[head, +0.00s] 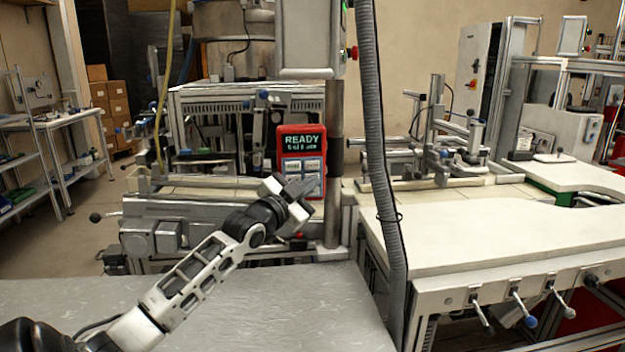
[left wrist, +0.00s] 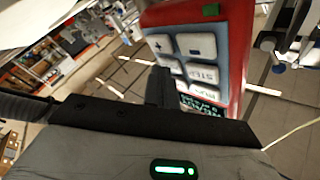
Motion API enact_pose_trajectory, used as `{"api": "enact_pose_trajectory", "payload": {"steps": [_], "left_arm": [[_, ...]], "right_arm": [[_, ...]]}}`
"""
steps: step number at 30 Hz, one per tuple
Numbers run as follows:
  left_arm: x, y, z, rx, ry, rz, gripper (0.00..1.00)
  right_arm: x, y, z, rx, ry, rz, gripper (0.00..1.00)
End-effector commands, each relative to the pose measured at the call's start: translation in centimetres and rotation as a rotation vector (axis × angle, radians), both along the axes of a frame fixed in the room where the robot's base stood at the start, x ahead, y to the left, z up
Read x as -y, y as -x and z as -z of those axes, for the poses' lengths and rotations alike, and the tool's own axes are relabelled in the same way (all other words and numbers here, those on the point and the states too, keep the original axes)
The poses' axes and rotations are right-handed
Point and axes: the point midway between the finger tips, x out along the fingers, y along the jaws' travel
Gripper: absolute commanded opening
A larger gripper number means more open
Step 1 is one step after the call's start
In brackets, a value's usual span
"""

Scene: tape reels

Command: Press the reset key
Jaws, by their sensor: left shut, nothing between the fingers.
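A red control box (head: 281,148) hangs upright near the post in the head view, with a lit green READY display (head: 301,143) and pale keys below it. The box also shows at a slant in the left wrist view (left wrist: 240,62), with a plus key (left wrist: 160,44) and a key marked STEP (left wrist: 203,75). I cannot make out a key labelled reset. My left gripper (head: 300,188) is shut and empty. It is in front of the box's lower keys and hides some of them. I cannot tell whether its dark fingertip (left wrist: 160,82) touches a key. My right gripper is out of view.
A grey ribbed hose (head: 378,150) hangs to the right of the box. A grey table (head: 290,305) lies below my left arm, its visible top clear. A white worktable (head: 460,235) with clamps stands at the right.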

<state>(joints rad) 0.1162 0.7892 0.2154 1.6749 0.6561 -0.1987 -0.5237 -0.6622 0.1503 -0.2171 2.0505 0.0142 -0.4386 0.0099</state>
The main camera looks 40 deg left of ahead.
Motion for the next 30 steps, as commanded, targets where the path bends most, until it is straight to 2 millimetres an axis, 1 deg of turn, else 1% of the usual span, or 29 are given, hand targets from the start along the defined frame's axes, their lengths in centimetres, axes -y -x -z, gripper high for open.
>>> {"api": "enact_pose_trajectory", "payload": {"steps": [9,18,22,30], "left_arm": [[1.1,0.9,-0.1,-0.001,0.002,0.000,0.00],[1.2,1.0,0.0,0.000,0.000,0.000,0.00],[1.6,1.3,-0.1,-0.001,0.002,0.000,0.00],[3.7,2.9,-0.3,-0.001,0.004,0.001,0.00]], "right_arm": [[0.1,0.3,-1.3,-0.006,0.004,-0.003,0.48],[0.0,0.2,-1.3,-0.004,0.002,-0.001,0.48],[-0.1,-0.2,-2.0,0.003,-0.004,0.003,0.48],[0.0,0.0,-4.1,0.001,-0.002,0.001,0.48]]}}
